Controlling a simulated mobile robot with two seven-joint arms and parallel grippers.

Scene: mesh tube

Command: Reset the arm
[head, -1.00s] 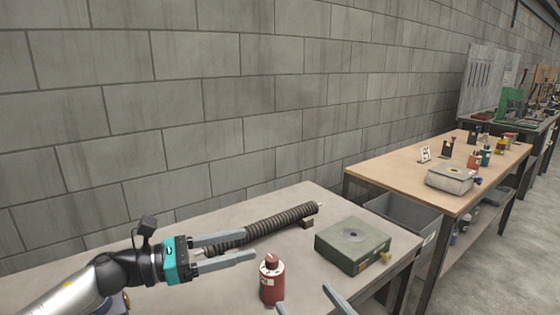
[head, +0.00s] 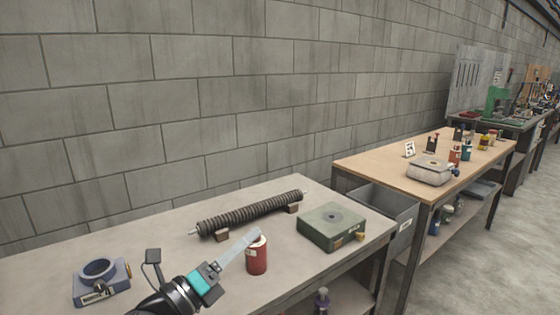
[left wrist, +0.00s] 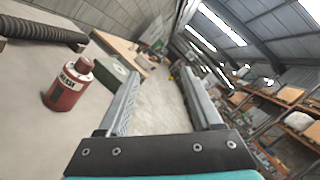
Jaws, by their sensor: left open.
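My left gripper (head: 251,236) shows edge-on at the lower middle of the head view, beside the red bottle. In the left wrist view its two fingers (left wrist: 161,72) stand wide apart with nothing between them. The dark ribbed tube (head: 250,214) lies across small brown blocks on the near table (head: 170,243), behind the gripper. Part of the tube (left wrist: 42,30) shows at the upper left of the left wrist view. My right gripper is not in view.
The red bottle (head: 257,257) stands upright near the table's front edge. A green box (head: 332,227) sits to its right, and a blue-grey ring fixture (head: 101,280) at the left. A second wooden table (head: 385,166) stands beyond a grey bin (head: 388,207).

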